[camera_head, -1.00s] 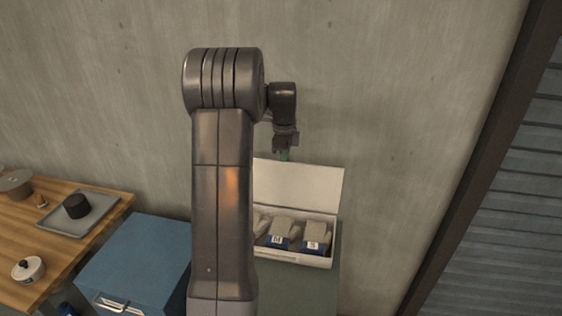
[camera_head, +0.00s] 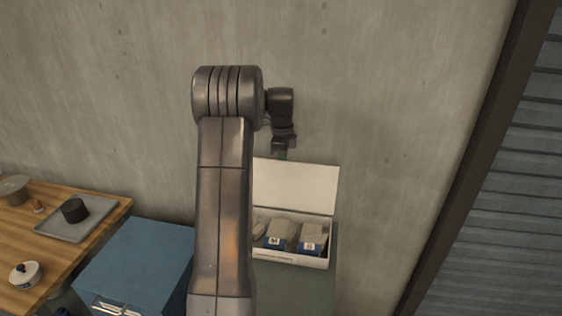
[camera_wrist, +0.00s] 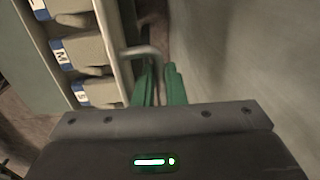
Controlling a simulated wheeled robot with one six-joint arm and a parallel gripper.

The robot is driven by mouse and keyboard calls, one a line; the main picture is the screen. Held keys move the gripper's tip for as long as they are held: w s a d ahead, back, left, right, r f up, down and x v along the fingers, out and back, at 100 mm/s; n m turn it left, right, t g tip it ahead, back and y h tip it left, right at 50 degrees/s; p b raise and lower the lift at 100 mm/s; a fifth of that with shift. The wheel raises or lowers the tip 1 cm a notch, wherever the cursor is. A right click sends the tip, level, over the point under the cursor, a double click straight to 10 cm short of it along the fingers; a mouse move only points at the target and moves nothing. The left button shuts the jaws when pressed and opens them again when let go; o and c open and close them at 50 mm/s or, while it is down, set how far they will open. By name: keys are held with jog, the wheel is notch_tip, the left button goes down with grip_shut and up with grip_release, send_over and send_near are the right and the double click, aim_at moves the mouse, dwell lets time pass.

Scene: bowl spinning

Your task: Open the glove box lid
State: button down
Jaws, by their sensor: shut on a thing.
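The white glove box (camera_head: 292,260) stands against the wall, with its lid (camera_head: 300,188) raised to nearly upright at the back. Grey gloves (camera_head: 278,232) with blue labels sit inside, and the labels L, M and S show in the wrist view. My gripper (camera_head: 280,155) is at the lid's top edge. In the wrist view its green fingers (camera_wrist: 160,84) are shut on the lid's handle (camera_wrist: 143,51), a thin pale bar. The exact contact is partly hidden between the fingers. My arm covers the left end of the box in the head view.
The box rests on a dark green stand (camera_head: 300,285). A blue cabinet (camera_head: 143,258) is to its left, and a wooden table (camera_head: 60,238) with a grey tray (camera_head: 98,225) is farther left. The concrete wall (camera_head: 400,110) is close behind. A slatted shutter (camera_head: 510,200) is at the right.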

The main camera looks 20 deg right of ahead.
jog(key=c, duration=1.8)
grip_release()
jog(key=shift+w+d+f, duration=0.1)
jog(key=shift+w+d, duration=0.2)
jog(key=shift+w, duration=0.05)
jog(key=o, duration=0.3)
jog(key=shift+w+d+f, duration=0.25)
jog(key=shift+w+d, duration=0.05)
jog(key=shift+w, duration=0.1)
jog(key=shift+w+d, duration=0.1)
jog(key=shift+r, duration=0.2)
notch_tip(320, 180, up, 13)
jog(key=s+b, duration=0.1)
jog(key=b, duration=0.1)
jog(key=shift+a, duration=0.4)
notch_tip(320, 180, down, 9)
jog(key=p, duration=0.1)
jog(key=shift+w+d+f, duration=0.2)
jog(key=shift+w, duration=0.1)
